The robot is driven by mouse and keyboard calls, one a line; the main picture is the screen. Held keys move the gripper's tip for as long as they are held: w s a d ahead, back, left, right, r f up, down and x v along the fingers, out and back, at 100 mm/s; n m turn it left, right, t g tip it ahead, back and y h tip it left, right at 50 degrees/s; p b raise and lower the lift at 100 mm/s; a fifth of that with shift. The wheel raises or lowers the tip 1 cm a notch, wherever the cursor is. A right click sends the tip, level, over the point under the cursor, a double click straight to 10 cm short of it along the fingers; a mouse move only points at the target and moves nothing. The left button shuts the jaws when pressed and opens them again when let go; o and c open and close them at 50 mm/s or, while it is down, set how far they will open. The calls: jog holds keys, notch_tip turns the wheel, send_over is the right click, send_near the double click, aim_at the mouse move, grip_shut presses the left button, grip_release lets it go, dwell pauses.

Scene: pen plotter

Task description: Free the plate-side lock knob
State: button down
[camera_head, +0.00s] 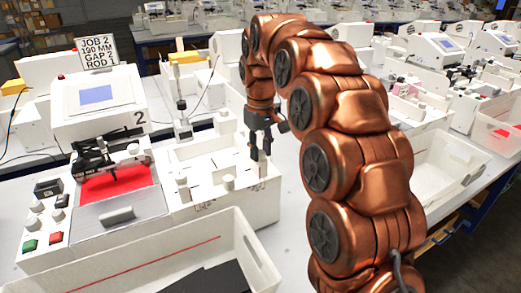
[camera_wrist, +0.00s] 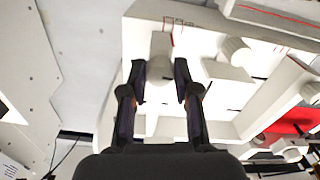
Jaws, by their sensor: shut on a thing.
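A white fixture (camera_head: 205,200) stands to the right of the plotter, with several pale round knobs on it. My gripper (camera_head: 261,167) reaches down at the fixture's right end. In the wrist view my gripper (camera_wrist: 161,80) has its two dark fingers on either side of a white knob (camera_wrist: 160,47) and is shut on it. The fingers partly hide this knob. A second knob (camera_wrist: 235,50) stands apart on a block to the right, and a third (camera_wrist: 309,92) is near the right edge. No label shows which knob is plate-side.
The plotter (camera_head: 100,108) with a red plate (camera_head: 118,182) stands at the left, under a job sign (camera_head: 96,50). An open white bin (camera_head: 190,252) lies in front of the fixture. Another bin (camera_head: 455,165) is at the right. A small post (camera_head: 182,125) stands behind.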

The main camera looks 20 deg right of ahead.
aim_at(260, 152)
jog(key=shift+n, duration=0.3)
jog(key=c, duration=0.9)
grip_release()
jog(key=shift+o, duration=0.2)
jog(key=shift+r, duration=0.1)
jog(key=shift+r, duration=3.65)
jog(key=s+f+m, duration=0.1)
jog(key=s+f, duration=0.4)
jog(key=s, duration=0.7)
jog(key=s+f+m+g+p, duration=0.1)
jog(key=s+f, duration=0.3)
jog(key=s, duration=0.9)
jog(key=s+f+m+p, duration=0.1)
jog(key=s+f+m, duration=0.2)
jog(key=s, duration=1)
notch_tip(260, 152, down, 3)
jog(key=shift+d+r+g, duration=0.15)
jog(key=shift+g, duration=0.25)
